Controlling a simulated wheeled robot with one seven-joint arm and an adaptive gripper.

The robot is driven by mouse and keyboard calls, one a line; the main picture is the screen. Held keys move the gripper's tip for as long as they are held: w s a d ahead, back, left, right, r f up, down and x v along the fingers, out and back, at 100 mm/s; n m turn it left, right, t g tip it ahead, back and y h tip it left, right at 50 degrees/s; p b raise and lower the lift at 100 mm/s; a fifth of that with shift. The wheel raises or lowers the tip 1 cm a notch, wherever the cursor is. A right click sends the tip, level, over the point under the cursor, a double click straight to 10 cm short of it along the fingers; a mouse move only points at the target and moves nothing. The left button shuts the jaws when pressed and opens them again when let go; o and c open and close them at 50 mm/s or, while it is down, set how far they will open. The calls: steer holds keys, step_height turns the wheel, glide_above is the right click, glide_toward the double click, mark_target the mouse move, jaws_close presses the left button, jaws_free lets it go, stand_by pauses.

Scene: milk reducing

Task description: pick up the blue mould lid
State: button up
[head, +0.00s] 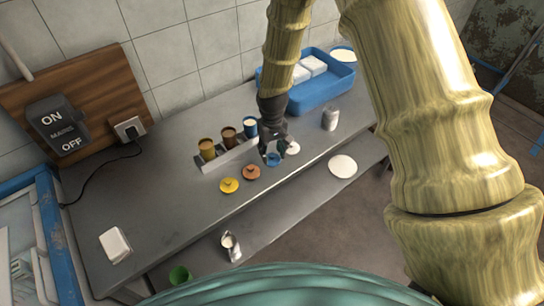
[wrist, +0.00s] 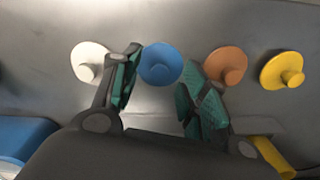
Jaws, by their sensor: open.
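The blue mould lid (head: 273,159) is a small round blue disc on the grey metal table. In the wrist view the blue lid (wrist: 160,62) lies just beyond and between my fingertips. My gripper (head: 272,148) is above the lid, pointing down. In the wrist view my gripper (wrist: 157,78) shows two fingers with green pads set apart, and nothing is held between them. The left finger tip comes close to the lid's edge; I cannot tell if it touches. The lid's knob is hard to make out.
The white lid (wrist: 90,62) and orange-brown lid (wrist: 225,66) flank the blue one closely. The yellow lid (head: 229,185) is farther left in the head view. Behind stands a rack (head: 227,156) with several coloured moulds. A blue tray (head: 318,95) and a grey can (head: 330,119) stand to the right.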

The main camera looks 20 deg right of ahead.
steer(key=shift+f, duration=0.8)
steer(key=c, duration=0.8)
steer(key=shift+r, duration=0.1)
